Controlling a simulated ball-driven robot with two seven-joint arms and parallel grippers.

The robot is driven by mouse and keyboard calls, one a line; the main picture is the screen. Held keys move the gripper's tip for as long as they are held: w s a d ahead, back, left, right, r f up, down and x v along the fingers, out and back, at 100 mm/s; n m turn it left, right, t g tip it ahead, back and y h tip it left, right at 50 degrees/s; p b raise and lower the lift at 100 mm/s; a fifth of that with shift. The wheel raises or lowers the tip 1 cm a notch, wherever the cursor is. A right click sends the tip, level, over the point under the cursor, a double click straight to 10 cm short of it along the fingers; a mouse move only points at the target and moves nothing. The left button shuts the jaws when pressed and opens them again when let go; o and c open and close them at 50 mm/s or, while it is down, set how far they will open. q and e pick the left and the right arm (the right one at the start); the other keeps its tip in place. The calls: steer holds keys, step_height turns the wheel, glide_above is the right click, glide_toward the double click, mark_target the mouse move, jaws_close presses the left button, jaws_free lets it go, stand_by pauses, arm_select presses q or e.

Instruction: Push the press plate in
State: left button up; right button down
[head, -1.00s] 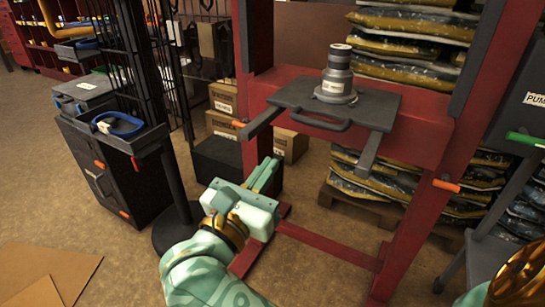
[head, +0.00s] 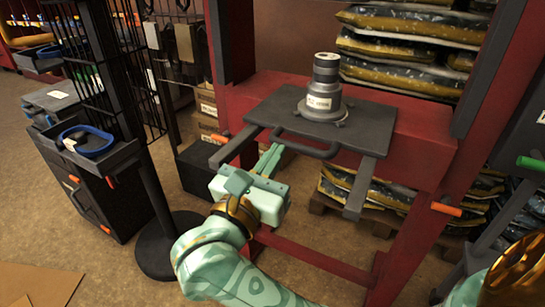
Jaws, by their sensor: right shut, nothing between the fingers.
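The press plate (head: 372,128) is a dark grey slab on the red press frame. It sticks out toward me over two grey rails and has a bar handle (head: 305,149) along its front edge. A stepped grey cylinder with a white label (head: 322,90) stands upright on it. My right gripper (head: 272,154) is shut and empty. Its fingertips point away from me, close to the left end of the handle, between the two rails. I cannot tell whether they touch the handle. My left gripper is not in view.
The left rail (head: 236,146) and right rail (head: 360,189) stick out on either side of my right gripper. A black rack with a blue-ringed tray (head: 88,141) stands left. Stacked bags (head: 400,48) lie behind the press.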

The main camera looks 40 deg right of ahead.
mark_target(301, 121)
steer(key=x, duration=0.5)
steer(key=shift+f, duration=0.3)
steer(key=d, duration=0.2)
steer(key=w+d, duration=0.2)
steer(key=d, duration=0.1)
steer(key=shift+w+d+f+p, duration=0.1)
steer(key=shift+d+f+p, duration=0.05)
steer(key=shift+d+p, duration=0.15)
steer(key=shift+w+d, duration=0.1)
steer(key=shift+d, duration=0.2)
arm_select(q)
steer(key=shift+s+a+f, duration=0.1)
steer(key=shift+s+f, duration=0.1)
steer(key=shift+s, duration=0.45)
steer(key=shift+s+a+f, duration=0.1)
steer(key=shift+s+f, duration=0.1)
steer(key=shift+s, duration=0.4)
arm_select(e)
steer(key=shift+r, duration=0.25)
